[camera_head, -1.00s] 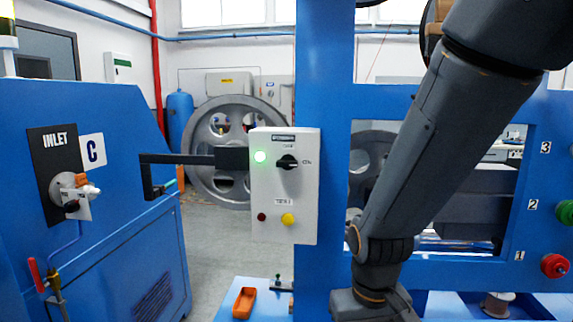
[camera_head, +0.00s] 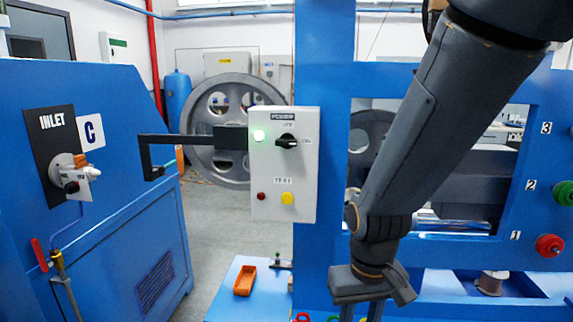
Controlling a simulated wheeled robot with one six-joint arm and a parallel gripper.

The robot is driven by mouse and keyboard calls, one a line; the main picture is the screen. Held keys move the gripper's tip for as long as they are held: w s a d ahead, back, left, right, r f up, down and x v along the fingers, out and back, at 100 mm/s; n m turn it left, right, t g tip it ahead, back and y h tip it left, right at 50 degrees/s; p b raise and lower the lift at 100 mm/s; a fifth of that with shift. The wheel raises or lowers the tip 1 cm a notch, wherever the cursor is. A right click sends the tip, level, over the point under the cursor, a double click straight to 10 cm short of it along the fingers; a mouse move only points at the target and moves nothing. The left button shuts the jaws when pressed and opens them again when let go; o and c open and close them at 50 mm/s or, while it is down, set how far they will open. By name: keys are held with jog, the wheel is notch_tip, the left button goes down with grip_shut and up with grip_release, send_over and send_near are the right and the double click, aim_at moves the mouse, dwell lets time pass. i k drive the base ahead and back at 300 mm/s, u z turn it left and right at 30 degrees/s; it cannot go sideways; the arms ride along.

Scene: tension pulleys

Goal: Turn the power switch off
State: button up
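The power switch is a black rotary knob (camera_head: 286,142) on a light grey control box (camera_head: 268,182). Its handle lies sideways, towards the "ON" label at its right; the label above it seems to read "OFF". A red button (camera_head: 262,196) and a yellow button (camera_head: 288,198) sit lower on the box. My gripper (camera_head: 361,313) hangs down at the bottom, right of and below the box. Its two fingers stand apart with nothing seen between them; their tips are cut off by the frame edge.
A black bracket (camera_head: 185,146) runs left from the box. The blue INLET cabinet (camera_head: 110,220) stands left. A blue frame post (camera_head: 326,60) rises behind the box. An orange tray (camera_head: 245,280) lies on a low blue surface (camera_head: 222,302). Space before the box looks clear.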

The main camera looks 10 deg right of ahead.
aim_at(286, 141)
jog(key=z, duration=2)
jog(key=k, duration=1.2)
jog(key=u, duration=2.05)
